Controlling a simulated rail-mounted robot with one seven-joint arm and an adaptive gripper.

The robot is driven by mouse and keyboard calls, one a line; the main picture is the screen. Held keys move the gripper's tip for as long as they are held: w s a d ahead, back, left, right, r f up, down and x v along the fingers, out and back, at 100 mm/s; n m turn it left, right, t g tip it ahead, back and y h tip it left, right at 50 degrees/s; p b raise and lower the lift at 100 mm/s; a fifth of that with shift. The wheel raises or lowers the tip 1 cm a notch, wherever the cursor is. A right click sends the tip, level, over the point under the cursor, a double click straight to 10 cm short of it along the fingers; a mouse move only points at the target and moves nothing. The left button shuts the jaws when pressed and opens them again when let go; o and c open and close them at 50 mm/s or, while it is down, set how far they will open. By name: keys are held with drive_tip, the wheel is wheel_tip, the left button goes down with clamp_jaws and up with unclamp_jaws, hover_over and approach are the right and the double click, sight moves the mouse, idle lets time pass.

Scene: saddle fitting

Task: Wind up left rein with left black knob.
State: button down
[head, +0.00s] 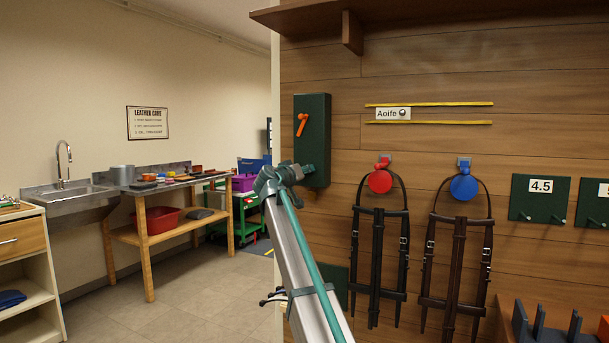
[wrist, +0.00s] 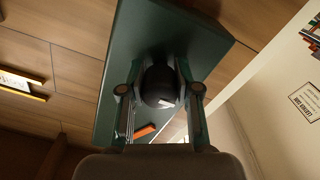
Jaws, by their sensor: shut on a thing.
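A dark green box (head: 314,125) hangs on the wood wall, with an orange lever (head: 302,124) on its front. My gripper (head: 307,169) is at the lower part of this box. In the wrist view, a round black knob (wrist: 159,88) sits on the green box face (wrist: 120,80), between the two fingers of my gripper (wrist: 160,76), which are shut on it. The orange lever also shows in the wrist view (wrist: 145,131). In the head view the gripper hides the knob. I cannot make out a left rein running to it.
A black bridle (head: 379,250) hangs from a red holder (head: 380,181) and a brown one (head: 458,255) from a blue holder (head: 463,187), right of the box. Green panels (head: 541,198) are further right. A wooden shelf (head: 440,17) juts out above. Open floor (head: 190,285) lies left.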

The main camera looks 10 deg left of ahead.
drive_tip(key=c, duration=0.8)
unclamp_jaws()
drive_tip(key=v, duration=1.2)
